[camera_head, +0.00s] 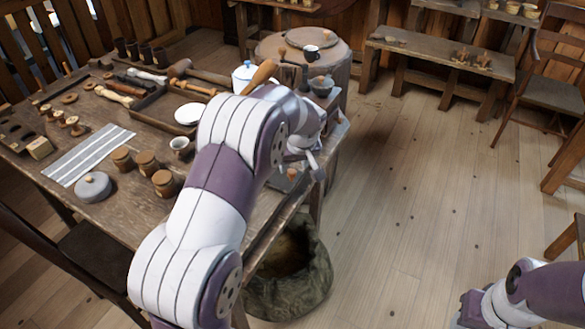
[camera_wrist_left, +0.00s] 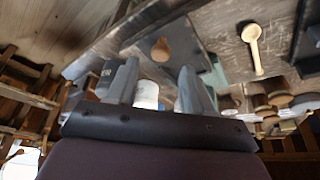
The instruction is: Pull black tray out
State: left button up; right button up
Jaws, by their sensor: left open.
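A dark, flat tray (camera_head: 283,184) sits at the right end of the table, partly hidden behind my left arm; a small orange-brown thing (camera_head: 292,173) shows on it. In the left wrist view a dark tray-like panel (camera_wrist_left: 188,45) with a round wooden piece (camera_wrist_left: 160,49) lies beyond the fingers; it looks like the same tray. My left gripper (camera_head: 313,163) is at the table's right edge beside the tray. Its two fingers stand apart in the left wrist view (camera_wrist_left: 160,68), open, with no hold visible. Whether they touch the tray I cannot tell.
The wooden table (camera_head: 120,208) holds wooden jars (camera_head: 146,162), a striped cloth (camera_head: 88,153), a white mug (camera_head: 180,146) and a brown tray. A dark bowl (camera_head: 321,85) stands near its right end. A cloth sack (camera_head: 290,270) is below the edge.

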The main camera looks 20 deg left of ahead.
pick_arm(q)
jog(key=v, duration=0.8)
jog(key=shift+r, duration=0.15)
jog(key=shift+s+d, duration=0.1)
